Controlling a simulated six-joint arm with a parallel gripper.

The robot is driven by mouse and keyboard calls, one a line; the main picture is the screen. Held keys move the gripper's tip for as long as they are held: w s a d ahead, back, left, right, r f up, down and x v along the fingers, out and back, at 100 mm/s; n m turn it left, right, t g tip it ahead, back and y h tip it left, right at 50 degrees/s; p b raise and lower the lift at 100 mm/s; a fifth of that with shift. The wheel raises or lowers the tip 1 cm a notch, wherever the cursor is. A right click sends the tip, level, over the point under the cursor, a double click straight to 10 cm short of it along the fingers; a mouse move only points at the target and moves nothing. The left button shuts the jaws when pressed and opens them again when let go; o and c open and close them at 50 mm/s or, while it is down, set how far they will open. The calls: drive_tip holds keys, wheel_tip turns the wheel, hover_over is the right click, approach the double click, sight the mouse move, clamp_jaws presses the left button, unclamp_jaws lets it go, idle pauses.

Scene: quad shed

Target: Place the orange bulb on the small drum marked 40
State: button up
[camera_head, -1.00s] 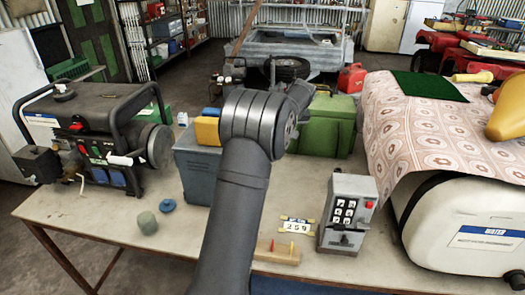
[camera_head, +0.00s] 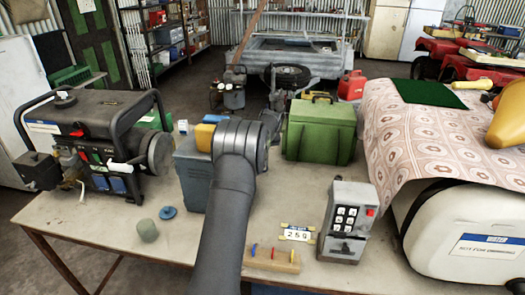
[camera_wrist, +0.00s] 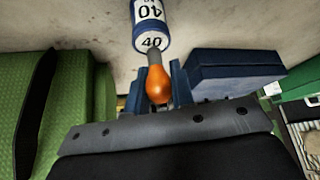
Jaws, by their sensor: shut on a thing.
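The orange bulb (camera_wrist: 159,84) shows in the wrist view, its grey base pointing up the picture. My gripper (camera_wrist: 157,88) is shut on it, with a dark blue finger on each side. The small drum marked 40 (camera_wrist: 149,22) is white and blue and lies just past the bulb's base in that view. The base meets the drum's marked end in the picture; I cannot tell whether they touch. In the head view my own arm hides the gripper, the bulb and the drum.
A green box (camera_head: 322,128) and a blue box (camera_head: 192,180) stand beside my arm on the bench (camera_head: 100,212). A generator (camera_head: 95,140) is at the left. A keypad box (camera_head: 347,215), number plate (camera_head: 297,234) and pegged wooden block (camera_head: 271,259) are near the front.

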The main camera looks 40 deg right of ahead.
drive_tip(key=shift+f, duration=0.35)
drive_tip(key=shift+f, duration=0.15)
drive_tip(key=o, duration=0.8)
drive_tip(key=shift+c, duration=0.2)
drive_tip(key=shift+r, duration=0.35)
drive_tip(key=v, duration=0.7)
